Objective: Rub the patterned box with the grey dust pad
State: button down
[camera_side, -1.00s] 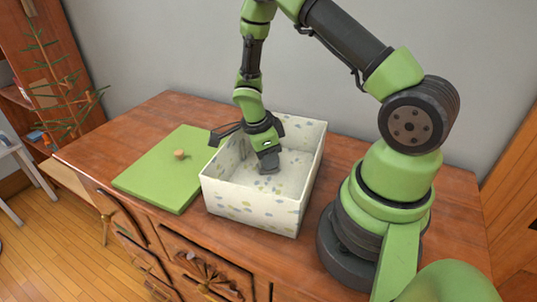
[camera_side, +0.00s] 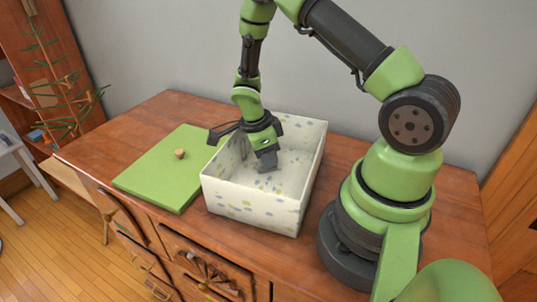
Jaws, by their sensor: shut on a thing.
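The patterned box (camera_side: 252,206) stands open on the wooden cabinet top, white with small coloured spots. My gripper (camera_side: 265,150) reaches down into it from above. It is shut on the grey dust pad (camera_side: 267,160), which is inside the box, low down near the middle. I cannot tell whether the pad touches the box floor. The front wall hides part of the inside.
A green board (camera_side: 165,172) with a small wooden knob (camera_side: 180,154) lies flat left of the box. The wooden cabinet top (camera_side: 150,115) is clear behind the board. A grey wall rises behind.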

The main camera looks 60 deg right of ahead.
jog(key=shift+w+d, duration=0.2)
jog(key=shift+s, duration=0.9)
jog(key=shift+r, duration=0.1)
jog(key=shift+r, duration=3)
jog(key=c, duration=1.7)
grip_release()
grip_shut()
jog(key=shift+r, duration=0.1)
